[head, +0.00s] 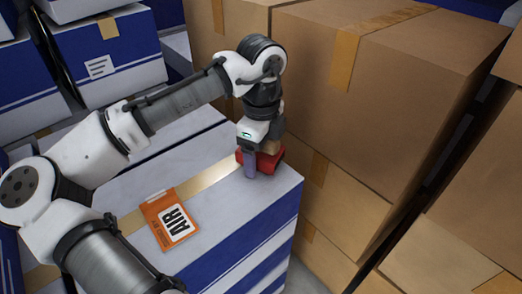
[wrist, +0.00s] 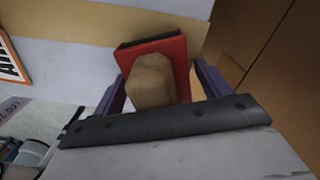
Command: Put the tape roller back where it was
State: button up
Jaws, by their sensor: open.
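The tape roller (head: 270,162) has a red body and a tan block-like part. It rests on top of the white and blue box stack (head: 228,192), near the far right corner. In the wrist view the tape roller (wrist: 178,50) shows between the two purple fingers. My gripper (head: 257,167) is directly over it, pointing down, with fingers on either side. My gripper (wrist: 160,72) is open in the wrist view, and gaps show beside the red body. The head view hides part of the tape roller behind the gripper.
An orange AIR label (head: 170,220) lies on the box top to the left. Large brown cardboard boxes (head: 390,70) stand close on the right and behind. More blue and white boxes (head: 105,55) are at the back left. The front part of the box top is clear.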

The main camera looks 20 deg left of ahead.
notch_tip(320, 180, up, 12)
jog(key=p, duration=0.3)
jog(key=shift+r, duration=0.15)
